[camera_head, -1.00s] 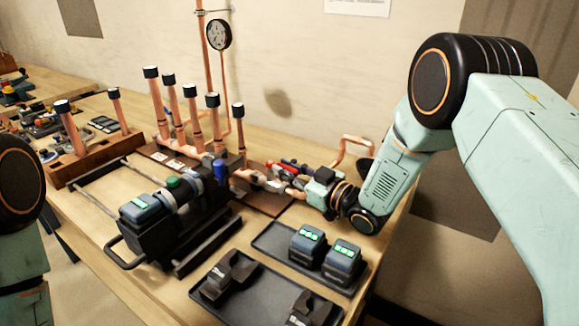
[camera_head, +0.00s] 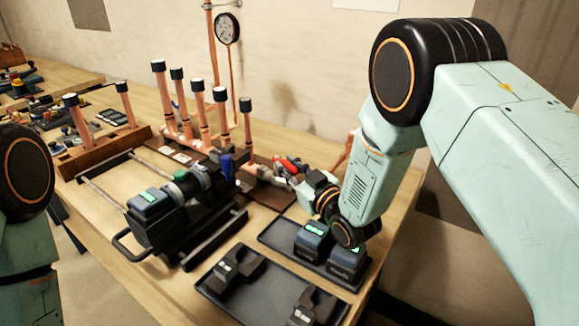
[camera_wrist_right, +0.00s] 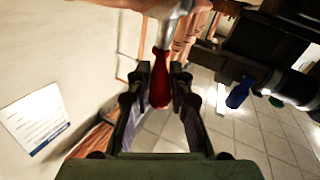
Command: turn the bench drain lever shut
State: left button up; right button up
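The drain lever has a red handle (camera_head: 287,165), on the copper pipework at the back right of the bench. In the right wrist view the red handle (camera_wrist_right: 160,82) hangs between the two fingers of my right gripper (camera_wrist_right: 160,72). A gap shows on both sides of the handle, so the fingers are open around it. In the head view my right gripper (camera_head: 296,177) is at the lever, small and partly hidden by its own wrist. My left gripper is out of view; only part of the left arm shows at the left edge.
A black clamp machine with a blue handle (camera_head: 226,166) stands left of the lever. Copper risers with black caps (camera_head: 198,105) and a gauge (camera_head: 227,28) stand behind. Battery packs (camera_head: 313,240) on a tray sit below my right wrist. A front tray (camera_head: 260,292) holds black tools.

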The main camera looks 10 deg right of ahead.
aim_at(289, 164)
jog(key=o, duration=0.3)
jog(key=shift+o, duration=0.2)
jog(key=shift+r, duration=0.1)
notch_tip(289, 164, up, 10)
jog(key=shift+f, duration=0.1)
jog(key=shift+c, duration=0.4)
